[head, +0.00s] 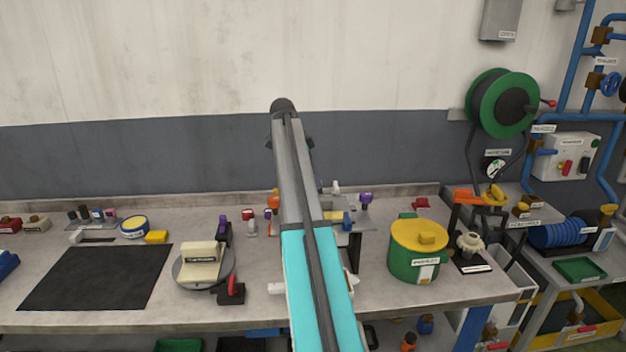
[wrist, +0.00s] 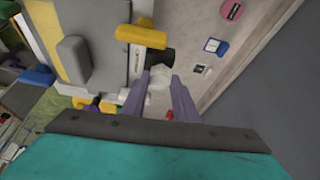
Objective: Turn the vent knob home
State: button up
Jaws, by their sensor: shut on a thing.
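In the wrist view my gripper (wrist: 160,90) reaches in from below with two grey-purple fingers. They are shut on a pale, faceted knob (wrist: 158,76) between their tips. I cannot read a label on it, so I cannot confirm it is the vent knob, nor tell its angle. A dark opening lies just beyond it, with a yellow bar (wrist: 140,37) beyond that. In the head view my arm hides the gripper and whatever it holds.
In the wrist view a grey block (wrist: 73,60) stands left. In the head view a round turntable (head: 183,283) bears a cream block. A green pot (head: 402,268) stands right of my arm. A black mat (head: 95,280) lies clear at left.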

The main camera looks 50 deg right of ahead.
jog(key=shift+w, duration=0.1)
dwell(0.3)
jog(key=o, duration=1.1)
jog(key=shift+c, duration=0.2)
jog(key=shift+r, duration=0.15)
jog(key=v, duration=1.3)
jog(key=shift+a+r+p, duration=0.15)
jog(key=shift+r+p, duration=0.1)
jog(key=shift+p, duration=0.2)
jog(key=shift+w, duration=0.1)
jog(key=shift+f, duration=0.1)
